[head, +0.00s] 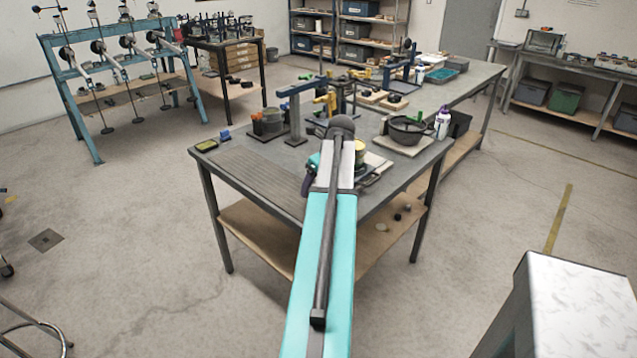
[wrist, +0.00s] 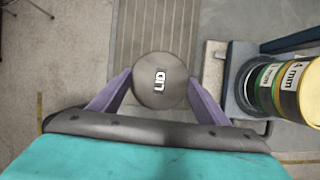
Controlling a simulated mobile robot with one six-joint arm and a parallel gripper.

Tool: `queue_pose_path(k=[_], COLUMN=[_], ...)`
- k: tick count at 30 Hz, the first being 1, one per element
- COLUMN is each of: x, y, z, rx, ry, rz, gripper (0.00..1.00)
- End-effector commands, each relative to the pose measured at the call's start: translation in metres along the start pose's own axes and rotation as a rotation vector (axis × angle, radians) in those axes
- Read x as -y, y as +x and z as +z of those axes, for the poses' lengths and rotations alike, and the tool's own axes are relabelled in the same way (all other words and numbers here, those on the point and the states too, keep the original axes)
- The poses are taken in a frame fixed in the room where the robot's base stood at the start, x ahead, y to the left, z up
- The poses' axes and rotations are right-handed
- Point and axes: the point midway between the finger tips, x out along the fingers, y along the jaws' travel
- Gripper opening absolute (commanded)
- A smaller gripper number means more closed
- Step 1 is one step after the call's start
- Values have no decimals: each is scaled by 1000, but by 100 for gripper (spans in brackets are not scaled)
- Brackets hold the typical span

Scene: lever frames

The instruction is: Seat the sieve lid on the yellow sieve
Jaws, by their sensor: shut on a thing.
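The sieve lid (wrist: 160,80) is a round grey disc marked "LID" in the wrist view. My gripper (wrist: 157,92) is shut on it, with a purple finger on each side of its rim. The yellow sieve (wrist: 312,88) is at the right edge of the wrist view, on top of a stack with a green band and "mm" labels. The lid is to the left of the stack and apart from it.
The ribbed mat (wrist: 190,25) lies below the lid.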

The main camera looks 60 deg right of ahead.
Motion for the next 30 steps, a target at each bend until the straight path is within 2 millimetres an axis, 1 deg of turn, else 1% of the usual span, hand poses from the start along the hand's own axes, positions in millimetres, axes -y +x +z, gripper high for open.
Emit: queue_pose_path(k=[5,8,11,14,15,18,20,21,23,24,26,30], x=[-22,-45,-74,-107,-121,-155,-175,-189,-209,-223,-243,-291], y=[8,15,24,33,36,44,48,50,54,56,59,64], z=[16,31,49,66,73,87,95,100,107,111,116,127], rx=[0,1,1,0,1,1,1,0,1,1,1,1], ry=[-77,-154,-255,-366,-411,-521,-587,-631,-696,-739,-803,-952], rz=[32,66,106,153,171,217,244,263,289,307,335,396], gripper=[43,43,43,43,43,43,43,43,43,43,43,43])
